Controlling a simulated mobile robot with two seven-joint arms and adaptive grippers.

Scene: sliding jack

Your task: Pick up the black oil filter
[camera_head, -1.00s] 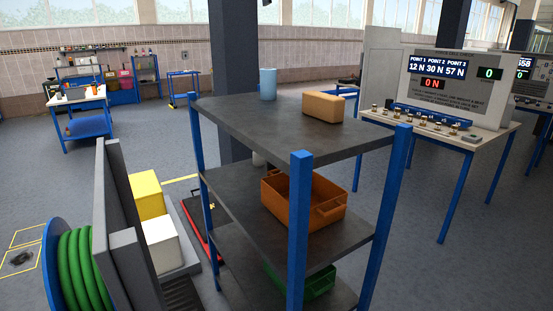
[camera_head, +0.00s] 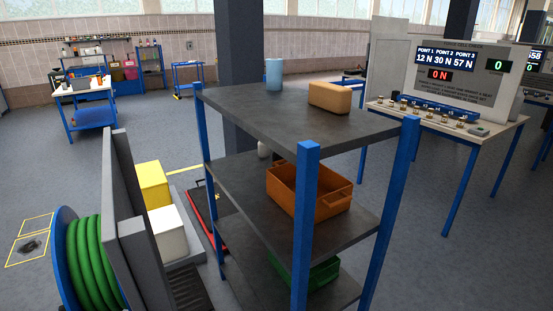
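I cannot make out a black oil filter for certain. A small dark object (camera_head: 30,246) lies on the floor at the far left, inside yellow lines, too small to identify. A workbench (camera_head: 85,102) at the back left carries several small items, also too small to tell apart. Neither of my grippers is in view.
A blue-posted shelf unit (camera_head: 308,225) stands close in front, bearing a light blue cylinder (camera_head: 274,74), a tan block (camera_head: 330,97), an orange crate (camera_head: 309,195) and a green crate (camera_head: 318,274). A green hose reel (camera_head: 88,262) is at left. A display table (camera_head: 505,135) stands right.

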